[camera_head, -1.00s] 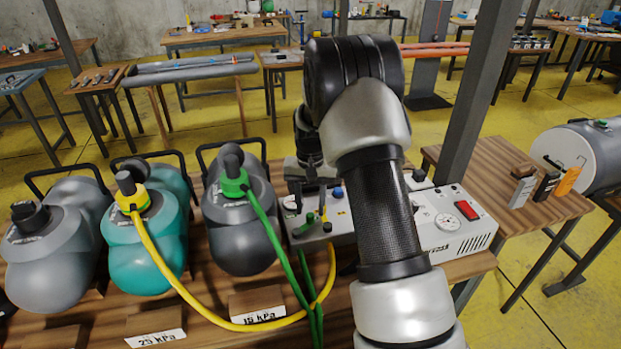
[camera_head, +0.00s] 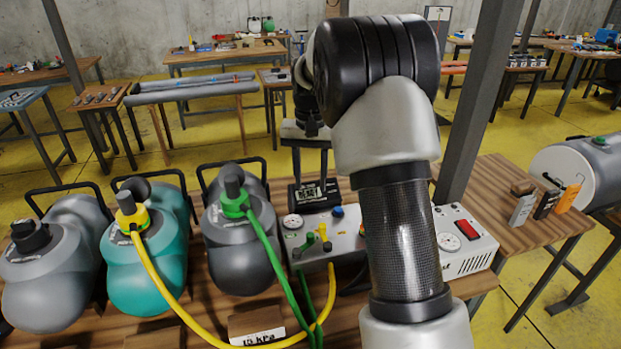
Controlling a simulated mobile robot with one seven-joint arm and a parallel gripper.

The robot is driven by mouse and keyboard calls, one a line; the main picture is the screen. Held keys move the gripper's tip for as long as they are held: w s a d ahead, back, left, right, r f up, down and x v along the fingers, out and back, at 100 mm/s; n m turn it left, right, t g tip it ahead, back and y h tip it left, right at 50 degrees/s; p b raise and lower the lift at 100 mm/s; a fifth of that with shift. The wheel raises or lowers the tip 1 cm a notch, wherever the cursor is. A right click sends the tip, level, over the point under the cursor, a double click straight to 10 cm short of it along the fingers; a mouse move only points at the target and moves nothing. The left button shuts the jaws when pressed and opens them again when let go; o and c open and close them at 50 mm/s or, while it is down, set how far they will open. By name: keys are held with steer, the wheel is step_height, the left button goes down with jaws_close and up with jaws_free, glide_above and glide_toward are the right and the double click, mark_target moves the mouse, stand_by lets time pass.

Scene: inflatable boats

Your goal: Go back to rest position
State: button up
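My gripper (camera_head: 310,172) hangs from my raised arm, pointing down, above the back of the grey pump control box (camera_head: 335,247). Its two fingers are apart with nothing visible between them, clear of the box's levers. My arm hides the middle of the control box. The box carries gauges, a red switch (camera_head: 468,229) and small green and yellow levers (camera_head: 323,234).
Grey (camera_head: 52,275), teal (camera_head: 148,262) and dark grey (camera_head: 240,245) inflatable cylinders stand on the wooden table at left. Yellow (camera_head: 172,289) and green (camera_head: 276,250) hoses run from two of them. A dark post (camera_head: 478,110) rises right of my arm.

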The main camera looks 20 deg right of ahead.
steer(key=shift+r, duration=0.1)
steer(key=s+a+r+n+t+p, duration=0.2)
steer(key=s+a+r+t, duration=0.1)
steer(key=s+r, duration=1.2)
steer(key=s+a+n+t+p, duration=0.1)
steer(key=s+n+t+p, duration=0.1)
steer(key=s, duration=1.4)
steer(key=shift+a+t, duration=0.25)
steer(key=shift+t, duration=0.05)
steer(key=shift+s+d, duration=0.1)
